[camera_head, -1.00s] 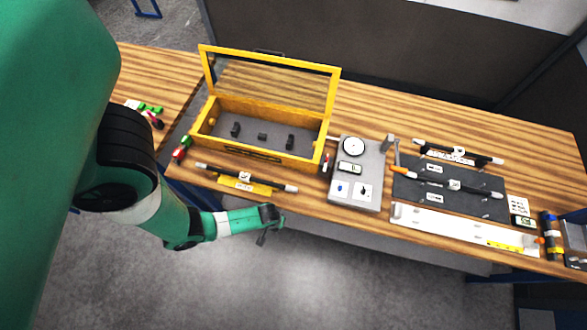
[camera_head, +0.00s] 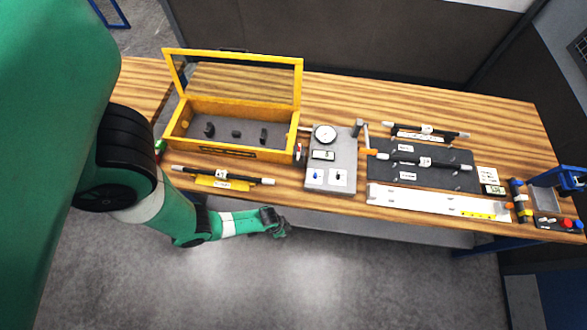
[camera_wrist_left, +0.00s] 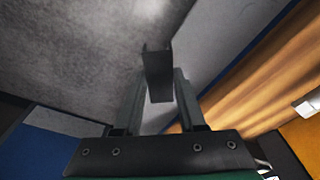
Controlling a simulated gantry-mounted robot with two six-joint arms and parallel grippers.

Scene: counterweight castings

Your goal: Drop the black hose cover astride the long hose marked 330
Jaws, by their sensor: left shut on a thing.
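My left gripper (camera_head: 281,228) hangs in front of the table's front edge, over the floor. In the left wrist view it (camera_wrist_left: 156,95) is shut on a dark, angular piece, which looks like the black hose cover (camera_wrist_left: 158,72). Black hoses with pale tags show in the head view: one on a yellow cradle (camera_head: 222,176) at the left, one across the dark grey mat (camera_head: 425,162), and one on a stand at the back (camera_head: 426,129). Their tag numbers are too small to read, so I cannot tell which is 330. My right gripper is not in view.
An open yellow case (camera_head: 235,153) with a raised lid frame stands behind the left hose. A grey gauge block (camera_head: 331,158) stands between it and the mat. A long white tray (camera_head: 437,201) lies along the front edge. Small coloured parts crowd the right end.

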